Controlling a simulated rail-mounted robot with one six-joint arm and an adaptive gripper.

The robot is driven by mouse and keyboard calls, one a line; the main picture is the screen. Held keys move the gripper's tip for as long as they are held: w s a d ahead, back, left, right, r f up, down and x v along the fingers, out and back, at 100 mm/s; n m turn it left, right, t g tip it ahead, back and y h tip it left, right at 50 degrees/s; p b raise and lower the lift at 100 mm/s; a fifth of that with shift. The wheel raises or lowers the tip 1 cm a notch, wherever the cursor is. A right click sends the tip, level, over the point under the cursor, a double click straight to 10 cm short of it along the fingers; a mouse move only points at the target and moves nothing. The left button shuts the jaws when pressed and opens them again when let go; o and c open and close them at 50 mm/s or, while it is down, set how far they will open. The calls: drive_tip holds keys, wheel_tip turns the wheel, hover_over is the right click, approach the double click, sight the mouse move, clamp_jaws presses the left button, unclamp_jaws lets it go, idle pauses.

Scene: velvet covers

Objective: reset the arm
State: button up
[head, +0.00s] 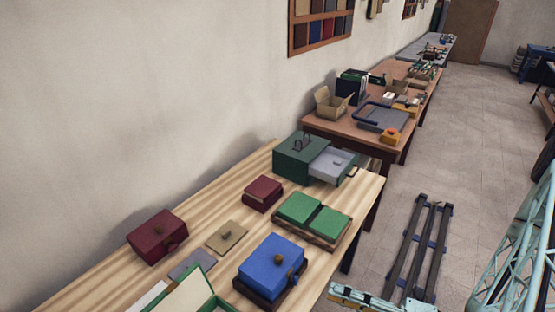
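My gripper is not in view in the head view, so I cannot see its fingers or whether it holds anything. A light wooden table (110,283) runs along the wall at the left. On it stand a dark red box (157,236) with a knob, a smaller dark red box (262,193), and a blue box (271,260) with a knob on a dark base. Two green pads (314,214) lie side by side on a brown tray. A dark green box (302,156) has a grey drawer (333,163) pulled out.
An open green-edged box (190,295) is cut off at the bottom edge. A brown table (335,130) beyond holds an open carton (333,103), a grey tray (381,117) and small items. Dark rails (418,250) lie on the floor to the right. Grey floor (455,150) lies clear beyond them.

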drive_tip(key=shift+s+a+r+n+g+h+b, duration=0.7)
drive_tip(key=shift+s+r+n+g+h, duration=1.65)
drive_tip(key=shift+r+n, duration=3.3)
drive_tip(key=shift+s+a+r+n+g+h+b, duration=0.65)
drive_tip(key=shift+s+r+n+g+h, duration=0.8)
drive_tip(key=shift+s+r+n+g, duration=2.95)
drive_tip(key=s+d+r+n+t+h+b, duration=0.1)
drive_tip(key=d+r+n+t+h, duration=0.2)
drive_tip(key=r+n, duration=0.5)
drive_tip(key=s+d+r+n+t+h+b, duration=0.1)
drive_tip(key=d+r+n+t+h, duration=0.2)
drive_tip(key=r+n+t+h, duration=0.2)
drive_tip(key=shift+s+d+r+n+t+h, duration=0.2)
drive_tip(key=shift+d+r+n+t+h, duration=0.2)
drive_tip(key=shift+r+n+t, duration=1.15)
